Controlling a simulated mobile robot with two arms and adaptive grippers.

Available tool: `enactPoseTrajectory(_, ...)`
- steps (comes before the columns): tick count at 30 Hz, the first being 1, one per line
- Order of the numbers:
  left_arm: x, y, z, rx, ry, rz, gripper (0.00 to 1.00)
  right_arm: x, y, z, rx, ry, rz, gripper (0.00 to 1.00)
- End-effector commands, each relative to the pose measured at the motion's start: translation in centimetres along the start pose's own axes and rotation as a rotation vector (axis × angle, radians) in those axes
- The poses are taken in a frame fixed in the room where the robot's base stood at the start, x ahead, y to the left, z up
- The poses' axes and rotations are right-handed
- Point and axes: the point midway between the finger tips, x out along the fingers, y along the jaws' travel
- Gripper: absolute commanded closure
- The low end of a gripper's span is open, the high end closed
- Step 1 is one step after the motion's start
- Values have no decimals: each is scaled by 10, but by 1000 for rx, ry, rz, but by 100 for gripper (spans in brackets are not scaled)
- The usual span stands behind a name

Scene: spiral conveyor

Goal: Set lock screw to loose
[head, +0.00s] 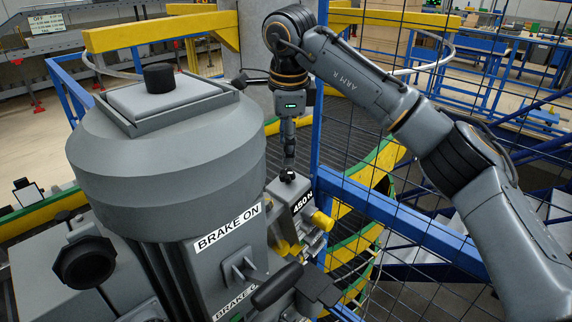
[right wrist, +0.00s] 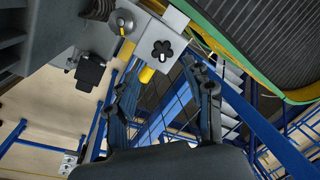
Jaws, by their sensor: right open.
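A black star-shaped knob (right wrist: 162,50), which appears to be the lock screw, sits on a light grey box (right wrist: 178,28). In the head view, the box (head: 285,196) is labelled 450 N and joins the right side of the big grey motor housing (head: 165,150). My right gripper (head: 288,168) points down just above the knob and hides part of it. In the right wrist view, its two fingers (right wrist: 165,85) are spread and empty, with the knob ahead of the gap. I cannot read a loose or locked marking. My left gripper is out of view.
A black-gripped lever (head: 277,286) projects below the BRAKE ON label (head: 227,229). A yellow cylinder (head: 322,221) sticks out beside the box. Blue-framed wire mesh (head: 400,210) stands close on the right, and the spiral conveyor with green and yellow edges (head: 365,262) lies behind.

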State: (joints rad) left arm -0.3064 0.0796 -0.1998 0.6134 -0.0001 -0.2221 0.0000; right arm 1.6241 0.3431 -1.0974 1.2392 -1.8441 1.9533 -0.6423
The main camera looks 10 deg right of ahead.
Motion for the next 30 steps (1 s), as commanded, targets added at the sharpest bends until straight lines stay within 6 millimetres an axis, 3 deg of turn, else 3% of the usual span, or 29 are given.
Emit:
enactPoseTrajectory(6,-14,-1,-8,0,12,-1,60,43,0,0,0,0,4,48)
enactPoseTrajectory(12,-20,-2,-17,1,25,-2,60,67,0,0,1,0,1,48)
enactPoseTrajectory(23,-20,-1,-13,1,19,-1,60,74,0,0,1,0,-1,48)
enactPoseTrajectory(25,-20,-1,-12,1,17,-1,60,74,0,0,1,0,-1,56)
enactPoseTrajectory(30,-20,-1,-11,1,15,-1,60,74,0,0,1,0,-1,91)
